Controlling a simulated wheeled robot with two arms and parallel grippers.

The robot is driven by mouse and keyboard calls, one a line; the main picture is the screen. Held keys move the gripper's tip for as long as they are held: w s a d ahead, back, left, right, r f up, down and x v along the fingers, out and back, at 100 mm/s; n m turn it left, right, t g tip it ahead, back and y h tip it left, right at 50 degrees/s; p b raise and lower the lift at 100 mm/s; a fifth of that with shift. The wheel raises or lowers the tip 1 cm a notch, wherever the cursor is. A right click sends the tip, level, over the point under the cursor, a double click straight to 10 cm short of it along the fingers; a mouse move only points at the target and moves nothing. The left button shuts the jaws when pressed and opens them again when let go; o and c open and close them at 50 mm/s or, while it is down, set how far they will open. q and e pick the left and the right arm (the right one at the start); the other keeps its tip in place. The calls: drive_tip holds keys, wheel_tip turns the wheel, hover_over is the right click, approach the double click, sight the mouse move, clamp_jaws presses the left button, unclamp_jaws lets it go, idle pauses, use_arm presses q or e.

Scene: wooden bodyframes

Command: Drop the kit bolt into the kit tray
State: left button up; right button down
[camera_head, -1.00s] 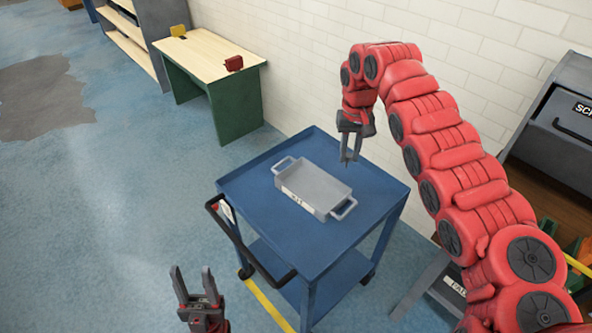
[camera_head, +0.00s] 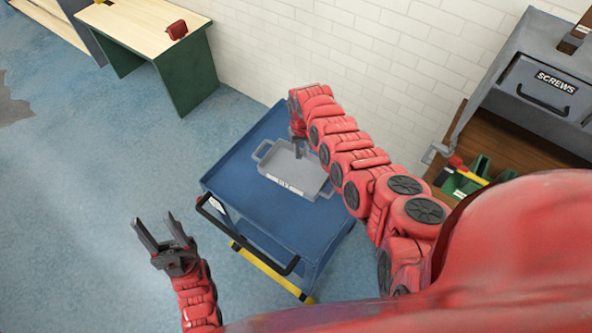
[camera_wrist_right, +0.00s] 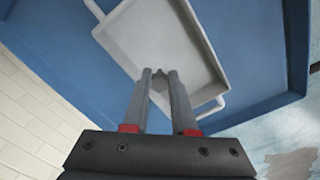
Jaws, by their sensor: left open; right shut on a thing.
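The grey kit tray (camera_head: 276,180), with a handle at each end and a label on its front wall, sits on the blue cart. It also shows in the right wrist view (camera_wrist_right: 150,35). My right gripper (camera_head: 300,155) is over the tray, fingers pointing down. In the right wrist view, its fingertips (camera_wrist_right: 160,74) are shut on a small grey thing, the kit bolt (camera_wrist_right: 158,84), held over the tray's inside; its shape is mostly hidden by the fingers. The tray floor looks empty where visible. My left gripper (camera_head: 155,220) is open and empty, left of the cart.
The blue cart (camera_head: 230,178) has raised edges and a black push handle (camera_head: 245,240) on its near side. A white brick wall stands behind. A grey SCREWS cabinet (camera_head: 540,85) is at right, a green-sided workbench (camera_head: 185,70) at back left. The floor at left is clear.

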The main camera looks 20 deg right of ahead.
drive_tip(key=shift+w+f+b, duration=0.15)
drive_tip(key=shift+f+b, duration=2.3)
drive_tip(key=shift+f, duration=0.35)
drive_tip(key=c, duration=0.6)
unclamp_jaws()
drive_tip(key=shift+c, duration=0.2)
drive_tip(key=shift+r, duration=0.2)
drive_tip(key=shift+r, duration=0.2)
wheel_tip(320, 180, up, 10)
drive_tip(key=shift+w+f+b, duration=0.1)
drive_tip(key=shift+f+b, duration=0.15)
drive_tip(key=shift+b, duration=0.85)
wheel_tip(320, 180, up, 7)
drive_tip(key=p, duration=0.1)
